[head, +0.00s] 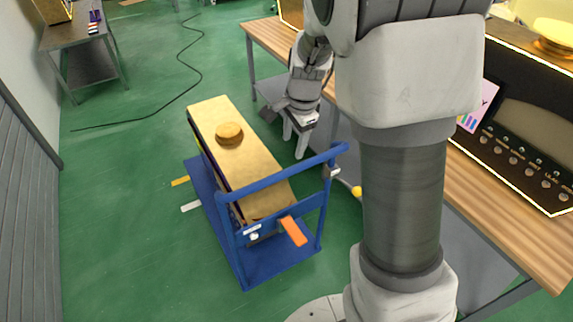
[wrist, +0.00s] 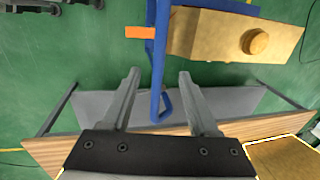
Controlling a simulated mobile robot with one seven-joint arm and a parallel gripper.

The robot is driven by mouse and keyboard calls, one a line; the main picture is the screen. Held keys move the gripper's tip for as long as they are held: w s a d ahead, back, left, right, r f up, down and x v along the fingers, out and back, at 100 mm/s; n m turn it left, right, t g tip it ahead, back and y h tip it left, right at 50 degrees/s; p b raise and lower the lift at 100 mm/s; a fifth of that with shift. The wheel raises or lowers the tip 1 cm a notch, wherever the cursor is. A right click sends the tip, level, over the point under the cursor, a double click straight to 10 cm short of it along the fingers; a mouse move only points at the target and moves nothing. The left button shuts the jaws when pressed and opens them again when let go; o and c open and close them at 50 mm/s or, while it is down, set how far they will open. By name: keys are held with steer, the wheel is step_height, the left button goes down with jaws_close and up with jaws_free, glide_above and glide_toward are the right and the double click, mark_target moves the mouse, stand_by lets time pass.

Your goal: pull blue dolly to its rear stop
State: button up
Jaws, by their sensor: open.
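The blue dolly (head: 272,268) stands on the green floor, carrying a long gold case (head: 235,155) with a round knob on top. Its blue push handle (head: 280,178) rises at the near end, with an orange tag (head: 293,231) on it. My gripper (head: 295,142) is open and empty, pointing down beside the gold case, left of the handle's right end and apart from it. In the wrist view, the blue handle (wrist: 158,60) appears between the open fingers (wrist: 158,76); its depth relative to them is unclear. No rear stop can be made out.
A black cable (head: 170,97) crosses the floor. The left floor is otherwise clear.

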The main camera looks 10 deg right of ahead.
mark_target(288, 170)
steer(key=f, duration=0.4)
steer(key=w+f, duration=0.1)
steer(key=f, duration=0.3)
steer(key=w+f+b, duration=0.1)
steer(key=f, duration=0.3)
steer(key=shift+w+a+f, duration=0.1)
steer(key=shift+w+a, duration=0.1)
steer(key=shift+a, duration=0.2)
jaws_close()
stand_by(0.7)
